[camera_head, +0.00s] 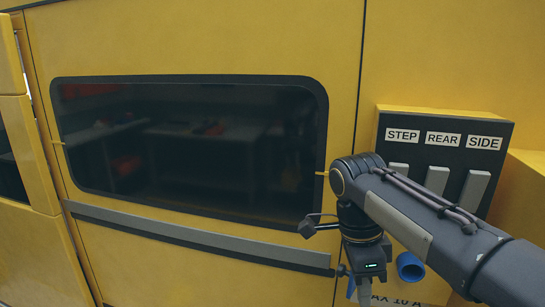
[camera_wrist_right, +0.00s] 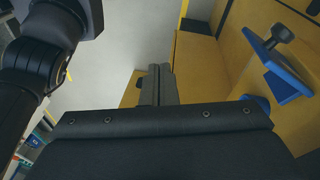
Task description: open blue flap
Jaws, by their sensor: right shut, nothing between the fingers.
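In the head view a blue round part (camera_head: 410,267) sits on the yellow panel below the switch box, just right of my right wrist. A thin blue edge shows left of it, mostly hidden behind my gripper. In the right wrist view a blue plate (camera_wrist_right: 286,76) juts from the yellow panel at the upper right, near a dark knob (camera_wrist_right: 283,33). Another blue part (camera_wrist_right: 257,103) is half hidden behind my gripper body. My right gripper (camera_wrist_right: 158,84) is shut and empty, pointing down, left of the blue parts and apart from them. My left gripper is not in view.
A black switch box (camera_head: 443,128) labelled STEP, REAR and SIDE, with grey levers, stands just above my right forearm. A dark window (camera_head: 190,150) and a grey rail (camera_head: 200,232) are on the yellow vehicle wall to the left. A label reading "MAX 10 A" is partly hidden.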

